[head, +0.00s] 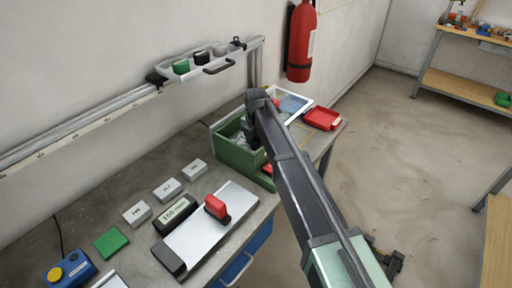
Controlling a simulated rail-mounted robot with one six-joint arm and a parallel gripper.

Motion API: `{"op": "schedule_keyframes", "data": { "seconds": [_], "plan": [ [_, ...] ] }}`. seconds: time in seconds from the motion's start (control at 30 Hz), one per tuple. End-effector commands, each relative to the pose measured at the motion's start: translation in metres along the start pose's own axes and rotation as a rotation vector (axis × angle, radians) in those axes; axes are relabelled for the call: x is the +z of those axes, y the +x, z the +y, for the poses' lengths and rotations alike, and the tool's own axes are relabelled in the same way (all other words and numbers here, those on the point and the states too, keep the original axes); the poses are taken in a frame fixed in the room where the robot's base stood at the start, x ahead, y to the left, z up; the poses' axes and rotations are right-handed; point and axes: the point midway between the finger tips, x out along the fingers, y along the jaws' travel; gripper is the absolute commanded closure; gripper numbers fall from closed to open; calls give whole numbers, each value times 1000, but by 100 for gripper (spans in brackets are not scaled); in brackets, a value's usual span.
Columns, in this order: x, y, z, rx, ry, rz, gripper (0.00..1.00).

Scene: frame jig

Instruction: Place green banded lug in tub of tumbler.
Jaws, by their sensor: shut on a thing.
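My gripper (252,137) points down at the green open bin (227,150) at the back of the bench. It is small and dark here, and my arm crosses in front of part of the bin. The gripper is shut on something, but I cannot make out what. A green piece with a dark part (181,66) sits in the pale tray (190,76) on the wall rail; I cannot tell whether it is the green banded lug. I cannot identify the tumbler or its tub with certainty.
A black piece and a grey piece share the rail tray. A red-handled block (216,207) stands on a metal plate (205,238). Small labelled blocks, a green square (111,242) and a blue box (72,270) lie left. A red tray (322,118) is at the far right end.

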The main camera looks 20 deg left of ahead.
Motion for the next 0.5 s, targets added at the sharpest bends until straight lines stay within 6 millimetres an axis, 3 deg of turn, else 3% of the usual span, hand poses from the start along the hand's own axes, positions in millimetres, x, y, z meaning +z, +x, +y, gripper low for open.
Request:
{"op": "schedule_keyframes", "data": {
  "seconds": [0.23,0.27,0.4,0.5],
  "plan": [
    [0,3,0,0,0,0,87],
    [0,2,0,0,0,0,60],
    [0,1,0,0,0,0,39],
    [0,1,0,0,0,0,36]
  ]
}}
